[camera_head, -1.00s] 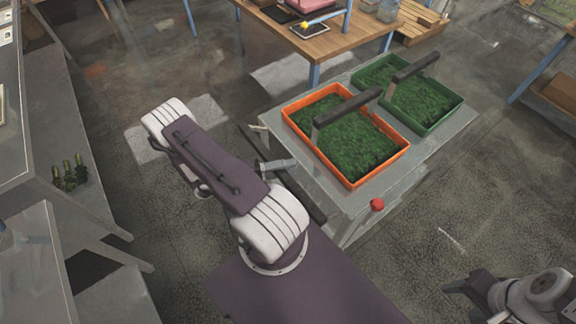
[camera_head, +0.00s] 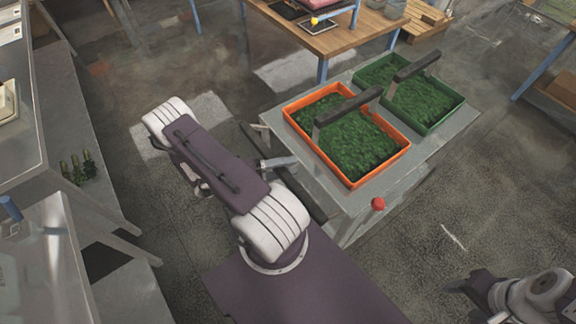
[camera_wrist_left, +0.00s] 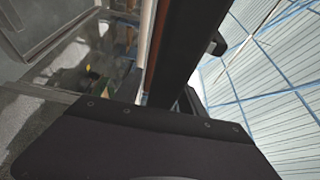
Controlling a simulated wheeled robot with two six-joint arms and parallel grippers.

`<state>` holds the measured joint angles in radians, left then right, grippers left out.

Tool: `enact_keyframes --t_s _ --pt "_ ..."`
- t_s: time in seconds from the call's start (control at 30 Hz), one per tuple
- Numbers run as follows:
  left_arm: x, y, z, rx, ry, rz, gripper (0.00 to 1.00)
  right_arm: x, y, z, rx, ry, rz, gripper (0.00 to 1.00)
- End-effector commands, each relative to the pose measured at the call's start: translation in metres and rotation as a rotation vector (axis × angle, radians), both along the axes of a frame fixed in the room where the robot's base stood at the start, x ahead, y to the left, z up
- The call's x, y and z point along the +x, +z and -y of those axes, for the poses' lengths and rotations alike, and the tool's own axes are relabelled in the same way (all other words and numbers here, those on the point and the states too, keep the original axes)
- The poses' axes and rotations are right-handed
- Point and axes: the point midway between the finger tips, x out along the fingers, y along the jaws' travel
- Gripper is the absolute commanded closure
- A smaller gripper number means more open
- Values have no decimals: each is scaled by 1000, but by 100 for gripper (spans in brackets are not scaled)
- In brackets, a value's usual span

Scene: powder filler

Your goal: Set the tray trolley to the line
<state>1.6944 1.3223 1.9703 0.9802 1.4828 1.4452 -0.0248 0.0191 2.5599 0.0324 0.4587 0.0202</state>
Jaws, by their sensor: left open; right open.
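The tray trolley (camera_head: 437,152) is a grey cart in the head view. It carries an orange tray (camera_head: 352,183) and a green tray (camera_head: 455,112), both full of green growth, with dark carrying handles. A red knob (camera_head: 378,204) sits at its near corner. A dark push bar (camera_head: 312,206) runs along its left side. My left gripper (camera_head: 283,163) is open at this bar, partly hidden by my arm; I cannot tell whether it touches. A dark bar (camera_wrist_left: 180,50) crosses the left wrist view. My right gripper (camera_head: 462,287) is open at lower right, apart from the trolley.
A wooden table (camera_head: 335,40) with blue legs stands close behind the trolley. Grey benches (camera_head: 20,130) line the left, with dark green bottles (camera_head: 78,168) on a lower shelf. Another blue-legged table (camera_head: 545,65) is at right. The floor right of the trolley is clear.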

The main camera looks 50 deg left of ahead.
Motion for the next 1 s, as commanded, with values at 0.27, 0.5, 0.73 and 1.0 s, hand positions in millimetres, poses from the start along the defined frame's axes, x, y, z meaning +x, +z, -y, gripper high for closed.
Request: enact_keyframes --t_s 0.27,0.5,0.73,1.0 --pt "0 1 0 -1 2 2 51 0 0 0 0 0 0 45" --pt "-35 -5 -20 5 7 1 51 0 -19 0 0 0 0 45" --pt "-74 -3 -39 2 5 2 51 0 -32 0 0 0 0 45" --pt "-82 1 -42 -2 1 2 51 0 -32 0 0 0 0 45"
